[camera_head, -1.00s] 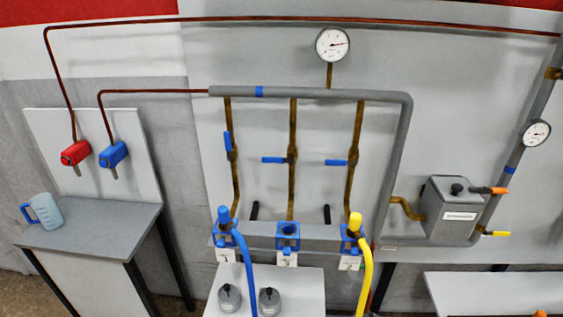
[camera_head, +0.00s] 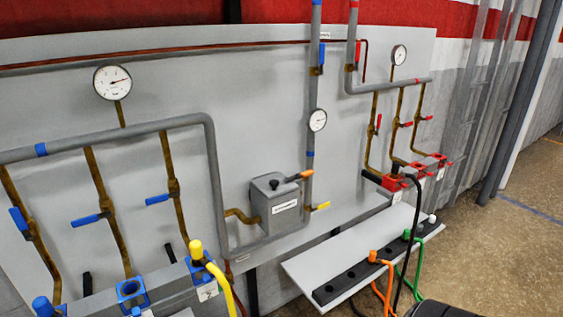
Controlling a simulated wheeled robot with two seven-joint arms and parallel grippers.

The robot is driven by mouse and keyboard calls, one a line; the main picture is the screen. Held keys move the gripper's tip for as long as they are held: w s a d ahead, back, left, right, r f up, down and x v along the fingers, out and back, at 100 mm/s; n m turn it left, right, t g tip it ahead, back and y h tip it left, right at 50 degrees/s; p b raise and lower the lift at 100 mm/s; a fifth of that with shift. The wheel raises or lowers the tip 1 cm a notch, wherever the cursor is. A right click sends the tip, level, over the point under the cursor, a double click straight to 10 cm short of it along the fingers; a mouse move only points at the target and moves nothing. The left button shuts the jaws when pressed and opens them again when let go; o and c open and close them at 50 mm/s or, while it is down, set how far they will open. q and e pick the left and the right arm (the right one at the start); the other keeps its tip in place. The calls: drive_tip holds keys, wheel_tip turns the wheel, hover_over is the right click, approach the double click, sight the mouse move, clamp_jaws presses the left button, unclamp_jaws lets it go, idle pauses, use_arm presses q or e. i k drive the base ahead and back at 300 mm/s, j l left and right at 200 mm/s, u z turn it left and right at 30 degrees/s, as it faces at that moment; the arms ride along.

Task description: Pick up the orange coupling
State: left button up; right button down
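The orange coupling (camera_head: 373,257) stands on a long black strip (camera_head: 352,275) along a light grey shelf, right of centre in the head view. An orange hose runs from it down past the shelf's front edge. Its lower end, where it meets the strip, is small and hard to make out. Neither gripper can be identified in the view. A dark rounded part at the bottom edge, near the orange hose, is cut off by the frame.
A green coupling (camera_head: 407,234) with a green hose and a white knob stand farther along the strip. A black hose (camera_head: 416,215) hangs across the shelf from the red sockets (camera_head: 394,182). A yellow coupling (camera_head: 196,250) sits at the blue sockets. Floor at right is clear.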

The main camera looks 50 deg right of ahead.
sight(371, 259)
drive_tip(key=z, duration=2.25)
